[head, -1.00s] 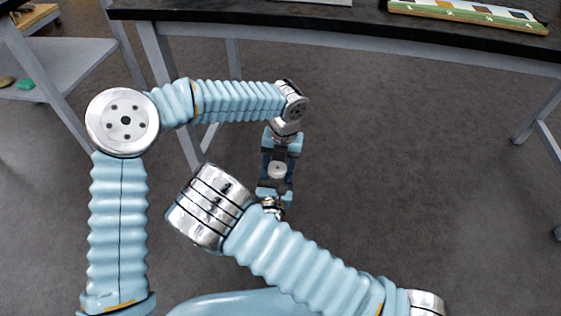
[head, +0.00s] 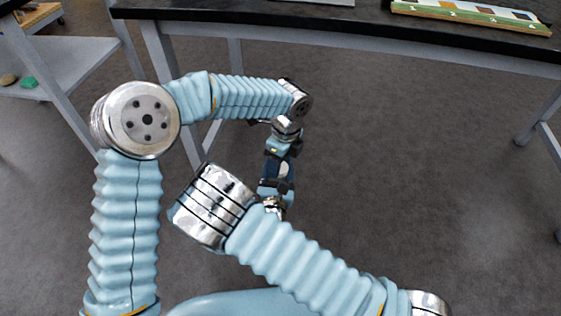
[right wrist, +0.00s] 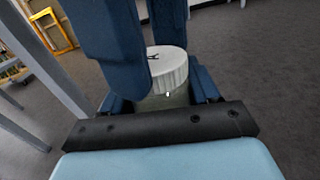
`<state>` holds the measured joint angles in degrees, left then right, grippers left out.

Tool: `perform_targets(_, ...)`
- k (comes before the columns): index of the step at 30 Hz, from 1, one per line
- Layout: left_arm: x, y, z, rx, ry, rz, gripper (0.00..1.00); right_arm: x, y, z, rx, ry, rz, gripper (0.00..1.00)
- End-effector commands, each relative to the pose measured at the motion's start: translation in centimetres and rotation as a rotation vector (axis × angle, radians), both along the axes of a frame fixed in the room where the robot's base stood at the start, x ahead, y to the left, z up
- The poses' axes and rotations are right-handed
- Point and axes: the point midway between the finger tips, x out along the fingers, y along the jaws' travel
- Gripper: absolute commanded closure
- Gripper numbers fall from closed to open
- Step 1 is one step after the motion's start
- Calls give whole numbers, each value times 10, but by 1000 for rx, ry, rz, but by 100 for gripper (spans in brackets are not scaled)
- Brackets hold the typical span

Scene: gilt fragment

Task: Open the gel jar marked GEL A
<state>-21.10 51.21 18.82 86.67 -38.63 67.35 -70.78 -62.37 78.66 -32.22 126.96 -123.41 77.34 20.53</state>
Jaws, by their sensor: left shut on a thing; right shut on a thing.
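The gel jar (right wrist: 166,98) stands upright between the dark blue fingers of my right gripper (right wrist: 160,103), which is shut on its body. Its ribbed white lid (right wrist: 170,72) carries a dark mark, partly hidden, so I cannot read the full label. My left gripper (head: 279,166) comes down from above, shut on the lid, with one finger in front and one behind in the right wrist view. In the head view the lid (head: 284,169) is a small pale patch between the two grippers. The lid appears seated on the jar.
The jar is held in the air over the grey floor, in front of a dark table (head: 350,27). A numbered board (head: 470,15) lies on the table at the right. A shelf (head: 75,65) with a green item (head: 28,83) stands at the left.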

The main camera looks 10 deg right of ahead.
Motion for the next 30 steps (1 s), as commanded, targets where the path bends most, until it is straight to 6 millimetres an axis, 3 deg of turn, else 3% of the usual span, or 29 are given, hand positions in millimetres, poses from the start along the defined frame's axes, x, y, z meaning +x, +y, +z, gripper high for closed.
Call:
perform_targets(1, 3, -8, 3, -24, -18, -7, 84, -1, 10, 1, 3, -5, 25, 100)
perform_targets(3, 3, -8, 3, -24, -18, -8, 84, -1, 10, 1, 3, -5, 25, 100)
perform_targets(4, 3, -8, 3, -24, -18, -8, 45, -1, 10, 1, 3, -5, 25, 100)
perform_targets(9, 4, -7, 3, -23, -18, -8, 21, -1, 9, 1, 2, -4, 22, 100)
perform_targets(25, 4, -3, 2, -14, -14, -5, 21, -1, 4, 0, 0, -1, 10, 100)
perform_targets(30, 4, -4, 15, -15, -15, -4, 21, -1, 3, 0, 0, -1, 9, 100)
